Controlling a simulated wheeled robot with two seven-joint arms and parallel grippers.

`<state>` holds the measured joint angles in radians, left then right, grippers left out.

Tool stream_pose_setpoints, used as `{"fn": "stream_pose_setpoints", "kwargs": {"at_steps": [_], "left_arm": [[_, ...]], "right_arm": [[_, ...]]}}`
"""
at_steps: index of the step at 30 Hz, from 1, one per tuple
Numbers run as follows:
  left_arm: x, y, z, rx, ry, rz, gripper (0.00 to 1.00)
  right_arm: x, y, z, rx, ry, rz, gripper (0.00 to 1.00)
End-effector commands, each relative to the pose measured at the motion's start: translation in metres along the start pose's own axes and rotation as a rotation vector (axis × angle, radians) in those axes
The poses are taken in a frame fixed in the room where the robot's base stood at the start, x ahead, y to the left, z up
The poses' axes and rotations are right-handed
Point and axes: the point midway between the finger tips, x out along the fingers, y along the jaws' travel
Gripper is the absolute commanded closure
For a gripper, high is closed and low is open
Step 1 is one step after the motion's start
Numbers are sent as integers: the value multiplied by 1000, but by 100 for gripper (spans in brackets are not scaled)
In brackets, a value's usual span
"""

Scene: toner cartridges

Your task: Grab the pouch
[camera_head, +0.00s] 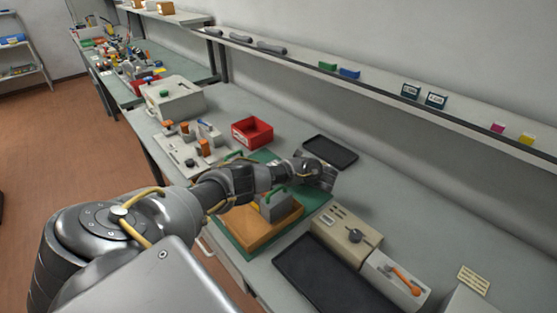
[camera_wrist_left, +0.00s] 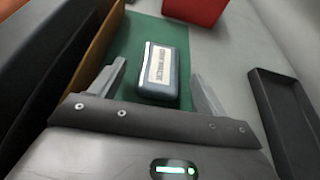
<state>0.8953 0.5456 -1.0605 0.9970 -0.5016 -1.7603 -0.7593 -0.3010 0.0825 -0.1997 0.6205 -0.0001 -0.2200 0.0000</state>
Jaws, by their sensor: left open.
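The pouch (camera_wrist_left: 159,72) is a dark blue-black rounded case with a pale printed label on top. It lies on the green mat (camera_wrist_left: 143,28) in the left wrist view. My left gripper (camera_wrist_left: 158,78) is open, with one finger on each side of the pouch in that view and nothing held. I cannot tell how high the fingers are above the mat. In the head view my left gripper (camera_head: 322,172) is over the bench beyond the orange-brown box, and I cannot make out the pouch there. My right gripper is not in view.
A red bin (camera_head: 252,132) stands behind the mat. An empty black tray (camera_head: 330,152) lies to the right of the gripper in the wrist view. The orange-brown box (camera_head: 262,232) with a grey block is under my forearm. A beige device (camera_head: 345,237) and larger black tray (camera_head: 318,276) are nearer.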

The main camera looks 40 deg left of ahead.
Motion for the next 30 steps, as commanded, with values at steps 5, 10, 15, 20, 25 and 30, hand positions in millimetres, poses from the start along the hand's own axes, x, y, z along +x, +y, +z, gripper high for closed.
{"fn": "stream_pose_setpoints", "kwargs": {"at_steps": [5,10,15,20,25,30], "left_arm": [[26,0,2,1,-1,2,25],[34,0,2,-1,0,1,25],[33,0,2,-1,0,1,25],[33,0,2,0,0,1,45],[33,0,2,0,0,1,68],[33,0,2,0,0,1,72]], "right_arm": [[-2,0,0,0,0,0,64],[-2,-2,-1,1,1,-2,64],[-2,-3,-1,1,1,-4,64],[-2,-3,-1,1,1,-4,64],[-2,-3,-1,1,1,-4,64],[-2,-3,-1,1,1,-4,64]]}}
